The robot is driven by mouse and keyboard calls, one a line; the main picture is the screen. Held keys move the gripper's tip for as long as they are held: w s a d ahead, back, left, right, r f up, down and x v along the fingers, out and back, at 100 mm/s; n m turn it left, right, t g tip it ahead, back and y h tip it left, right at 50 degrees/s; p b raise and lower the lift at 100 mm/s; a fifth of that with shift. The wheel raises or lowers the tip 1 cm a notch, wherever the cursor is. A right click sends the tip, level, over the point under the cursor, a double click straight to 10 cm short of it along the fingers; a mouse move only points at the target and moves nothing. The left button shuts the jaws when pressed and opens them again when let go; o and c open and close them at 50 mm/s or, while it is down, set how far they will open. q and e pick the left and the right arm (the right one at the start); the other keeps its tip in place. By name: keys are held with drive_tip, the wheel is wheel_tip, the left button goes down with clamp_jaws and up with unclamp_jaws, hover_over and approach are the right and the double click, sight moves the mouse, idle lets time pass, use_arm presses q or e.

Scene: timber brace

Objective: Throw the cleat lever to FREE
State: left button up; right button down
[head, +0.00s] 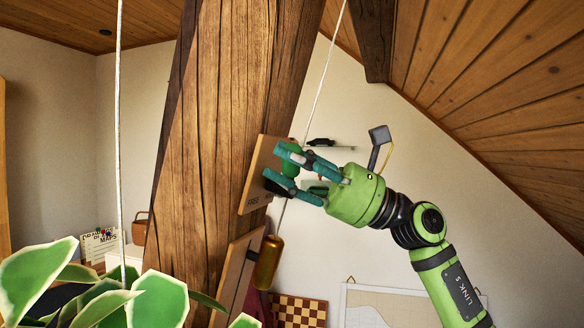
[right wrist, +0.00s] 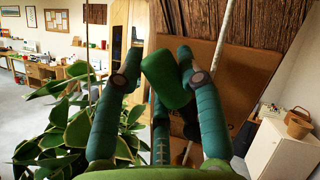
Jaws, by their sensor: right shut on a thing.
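The cleat lever's green knob (head: 290,160) stands out from a wooden board on the timber brace. It also shows in the right wrist view (right wrist: 167,82), between the fingers. My right gripper (head: 277,166) comes in from the right and is shut on the knob. The board (head: 257,178) carries dark lettering near its lower edge that seems to read FREE. The lever's shaft and any other marking are hidden behind the fingers. My left gripper is not in view.
The thick timber brace (head: 225,110) rises behind the board. A white rope (head: 322,72) runs down past the gripper. A brass cylinder (head: 268,262) hangs beside a lower board (head: 236,275). Another cord (head: 118,130) hangs at left, above a leafy plant (head: 160,300). The sloped ceiling closes in at right.

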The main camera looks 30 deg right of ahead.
idle(0.5)
drive_tip(key=c, duration=0.8)
unclamp_jaws()
drive_tip(key=shift+a, duration=0.1)
drive_tip(key=shift+o, duration=0.2)
drive_tip(key=shift+s+d+f, duration=0.1)
drive_tip(key=shift+d+f, duration=0.15)
drive_tip(key=shift+d, duration=0.1)
drive_tip(key=v, duration=1.1)
drive_tip(key=shift+s+n, duration=0.2)
drive_tip(key=shift+n, duration=0.1)
drive_tip(key=shift+d, duration=0.1)
